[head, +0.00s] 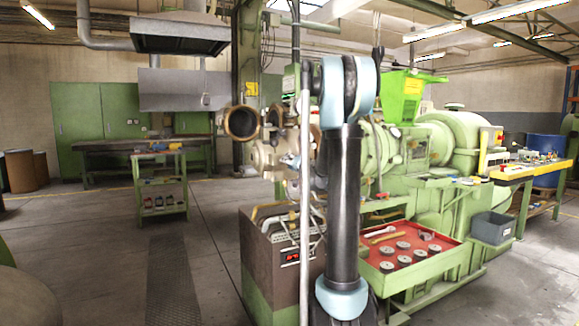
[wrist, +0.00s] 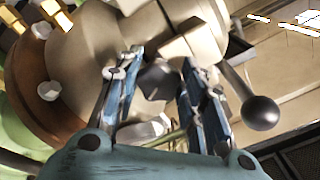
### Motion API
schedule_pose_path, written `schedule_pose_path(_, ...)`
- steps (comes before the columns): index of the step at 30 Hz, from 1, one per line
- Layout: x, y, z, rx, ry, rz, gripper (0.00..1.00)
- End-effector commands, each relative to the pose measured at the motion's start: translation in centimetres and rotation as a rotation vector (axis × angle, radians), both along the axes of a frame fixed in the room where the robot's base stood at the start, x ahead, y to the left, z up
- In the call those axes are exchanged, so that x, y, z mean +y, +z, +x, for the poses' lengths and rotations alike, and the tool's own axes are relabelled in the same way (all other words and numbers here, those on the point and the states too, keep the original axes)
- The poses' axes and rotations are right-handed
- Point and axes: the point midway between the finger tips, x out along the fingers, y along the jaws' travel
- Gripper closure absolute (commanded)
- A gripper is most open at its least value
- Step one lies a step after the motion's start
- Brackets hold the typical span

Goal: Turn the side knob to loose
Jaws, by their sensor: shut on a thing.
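In the wrist view, a dark faceted knob (wrist: 159,81) sits on the side of a beige, rounded machine head (wrist: 95,40). My gripper (wrist: 159,66) has its two blue fingers on either side of this knob and is shut on it. The fingertips reach up to the beige metal. I cannot tell the knob's turned position. In the head view, the machine head (head: 268,158) stands left of my arm, with open round brass-coloured ends. My arm hides part of the machine, and the knob and fingers cannot be made out there.
A dark ball-ended lever (wrist: 261,113) stands just right of the fingers. In the head view, a brown control cabinet (head: 268,250) is below the machine head. A red tray (head: 425,250) with round parts lies right of my arm. The floor at left (head: 110,240) is mostly clear.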

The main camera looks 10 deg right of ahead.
Motion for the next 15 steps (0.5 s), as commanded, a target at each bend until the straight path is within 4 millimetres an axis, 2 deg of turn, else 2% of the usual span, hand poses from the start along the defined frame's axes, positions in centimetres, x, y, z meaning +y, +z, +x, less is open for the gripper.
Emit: schedule_pose_path(15, 0.12, -0.05, -0.01, -0.018, 0.003, -0.055, 0.87)
